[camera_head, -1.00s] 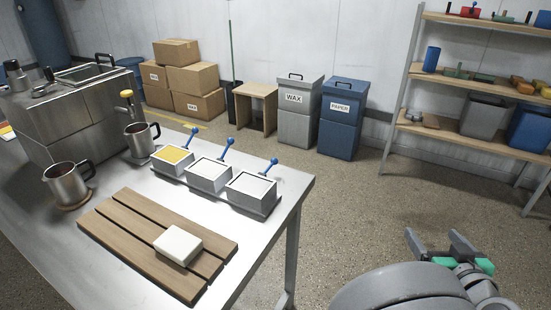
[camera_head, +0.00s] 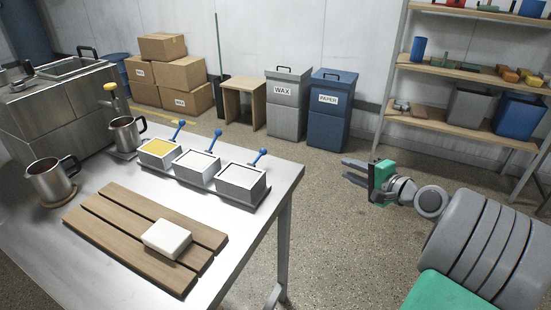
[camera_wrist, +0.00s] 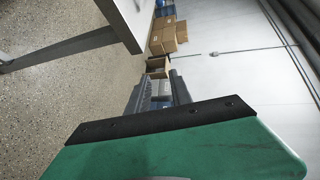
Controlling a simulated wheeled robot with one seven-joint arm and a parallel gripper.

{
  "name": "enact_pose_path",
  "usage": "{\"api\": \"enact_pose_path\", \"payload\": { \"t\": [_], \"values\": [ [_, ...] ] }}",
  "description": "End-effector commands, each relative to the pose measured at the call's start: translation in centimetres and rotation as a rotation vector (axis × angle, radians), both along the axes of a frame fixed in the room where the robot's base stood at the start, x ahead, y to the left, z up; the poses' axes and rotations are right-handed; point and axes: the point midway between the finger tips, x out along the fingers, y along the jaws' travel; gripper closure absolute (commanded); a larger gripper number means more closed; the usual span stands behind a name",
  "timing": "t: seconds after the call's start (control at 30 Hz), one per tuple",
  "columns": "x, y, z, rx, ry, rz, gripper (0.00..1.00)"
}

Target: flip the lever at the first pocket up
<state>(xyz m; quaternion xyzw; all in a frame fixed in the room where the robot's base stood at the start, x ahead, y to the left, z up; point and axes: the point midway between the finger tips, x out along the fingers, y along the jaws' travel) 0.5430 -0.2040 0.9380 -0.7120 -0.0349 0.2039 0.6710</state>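Three white pockets stand in a row on the metal table (camera_head: 262,225): a left one with yellow content (camera_head: 158,150), a middle one (camera_head: 196,167) and a right one (camera_head: 240,183). Each has a blue ball-ended lever at its back: the left lever (camera_head: 179,127), the middle lever (camera_head: 214,134) and the right lever (camera_head: 261,156). All three levers slant up and to the right. My gripper (camera_head: 346,171) is open and empty, beyond the table's right edge and apart from the levers. Its parted fingers show in the wrist view (camera_wrist: 160,92), where no lever can be made out.
A white block (camera_head: 166,238) lies on a slatted wooden board (camera_head: 110,222). Two metal mugs (camera_head: 50,182) stand at left. A wax bin (camera_head: 286,105) and a paper bin (camera_head: 330,108) stand against the wall. Open floor lies between table and shelf (camera_head: 450,125).

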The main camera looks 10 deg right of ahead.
Motion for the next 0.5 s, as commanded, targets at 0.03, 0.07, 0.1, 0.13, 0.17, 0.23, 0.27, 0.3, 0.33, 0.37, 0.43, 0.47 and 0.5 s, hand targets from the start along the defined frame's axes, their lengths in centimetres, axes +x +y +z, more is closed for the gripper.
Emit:
{"api": "enact_pose_path", "payload": {
  "t": [0.03, 0.07, 0.1, 0.13, 0.17, 0.23, 0.27, 0.3, 0.33, 0.37, 0.43, 0.47, 0.5],
  "values": [
    [2.3, 2.1, -0.7, 0.119, 0.042, 0.034, 0.79],
    [3.5, 3.3, -1.0, 0.193, 0.071, 0.048, 0.81],
    [4.9, 4.8, -1.3, 0.284, 0.111, 0.064, 0.85],
    [5.8, 5.9, -1.5, 0.346, 0.140, 0.074, 0.87],
    [6.7, 6.9, -1.6, 0.401, 0.168, 0.083, 0.90],
    [8.2, 9.0, -2.0, 0.508, 0.226, 0.099, 0.95],
    [8.7, 9.6, -2.1, 0.541, 0.246, 0.104, 0.98],
    [9.2, 10.3, -2.3, 0.578, 0.268, 0.108, 1.00],
    [9.4, 10.7, -2.3, 0.597, 0.281, 0.110, 1.00],
    [9.6, 11.0, -2.3, 0.612, 0.290, 0.112, 1.00],
    [9.8, 11.3, -2.3, 0.630, 0.301, 0.112, 1.00],
    [9.8, 11.3, -2.3, 0.632, 0.302, 0.112, 1.00],
    [9.8, 11.3, -2.3, 0.633, 0.302, 0.111, 1.00]
  ]
}}
